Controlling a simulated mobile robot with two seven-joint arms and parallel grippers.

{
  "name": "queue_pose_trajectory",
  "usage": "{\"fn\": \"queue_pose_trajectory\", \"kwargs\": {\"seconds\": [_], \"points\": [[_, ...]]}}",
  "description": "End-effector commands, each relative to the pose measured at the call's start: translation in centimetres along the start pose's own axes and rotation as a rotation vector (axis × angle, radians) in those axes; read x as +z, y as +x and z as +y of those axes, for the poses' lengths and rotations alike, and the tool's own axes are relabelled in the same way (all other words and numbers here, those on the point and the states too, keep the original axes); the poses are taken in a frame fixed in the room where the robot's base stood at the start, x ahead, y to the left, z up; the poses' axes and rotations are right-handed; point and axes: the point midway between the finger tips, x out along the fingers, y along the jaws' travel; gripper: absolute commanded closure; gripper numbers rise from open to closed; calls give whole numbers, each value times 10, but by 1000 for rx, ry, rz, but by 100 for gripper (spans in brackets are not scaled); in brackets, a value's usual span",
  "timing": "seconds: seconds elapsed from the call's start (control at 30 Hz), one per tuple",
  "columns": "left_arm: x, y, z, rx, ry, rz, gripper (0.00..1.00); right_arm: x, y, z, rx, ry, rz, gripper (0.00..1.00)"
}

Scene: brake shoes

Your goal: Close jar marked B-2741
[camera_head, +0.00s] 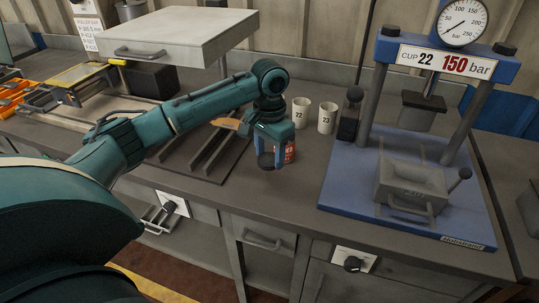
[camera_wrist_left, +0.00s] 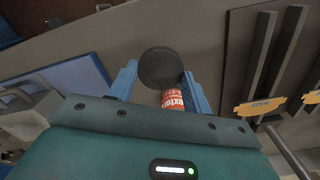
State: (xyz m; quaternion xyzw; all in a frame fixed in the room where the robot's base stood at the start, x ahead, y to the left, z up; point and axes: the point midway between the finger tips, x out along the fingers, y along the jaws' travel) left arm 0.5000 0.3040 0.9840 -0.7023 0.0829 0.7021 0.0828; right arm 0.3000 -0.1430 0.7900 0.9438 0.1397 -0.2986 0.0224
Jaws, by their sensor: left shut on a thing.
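My left gripper (camera_head: 267,164) points down over the bench, with its blue fingers on either side of a dark jar (camera_head: 266,158) with a red label (camera_head: 289,152). In the left wrist view, the jar's dark round end (camera_wrist_left: 160,67) sits between the fingertips (camera_wrist_left: 160,82), and the red label (camera_wrist_left: 173,100) shows beside it. The gripper is shut on the jar. No mark B-2741 can be read, and I cannot tell a lid from the jar's body. Whether the jar touches the bench is unclear. My right gripper is not in view.
Two white cups marked 22 (camera_head: 301,113) and 23 (camera_head: 327,118) stand behind the gripper. A blue press (camera_head: 345,205) with a gauge (camera_head: 462,21) stands at right. The bench front (camera_head: 270,205) is clear.

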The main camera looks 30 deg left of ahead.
Motion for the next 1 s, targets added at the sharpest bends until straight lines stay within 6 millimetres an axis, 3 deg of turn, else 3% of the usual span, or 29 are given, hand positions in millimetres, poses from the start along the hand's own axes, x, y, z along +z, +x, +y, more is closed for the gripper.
{"fn": "queue_pose_trajectory", "kwargs": {"seconds": [0.13, 0.23, 0.5, 0.6, 0.73, 1.0], "points": [[0, 0, 2, 0, -1, 0, 72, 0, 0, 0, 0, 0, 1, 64], [5, 0, 16, 1, -17, -1, 72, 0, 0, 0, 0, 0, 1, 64], [50, -8, 100, 0, -153, -1, 72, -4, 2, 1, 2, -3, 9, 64], [66, -10, 120, 0, -198, -1, 72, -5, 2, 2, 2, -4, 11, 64], [76, -11, 131, 0, -230, -2, 72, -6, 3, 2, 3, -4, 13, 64], [77, -12, 131, 0, -235, -1, 72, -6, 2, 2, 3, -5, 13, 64]]}}
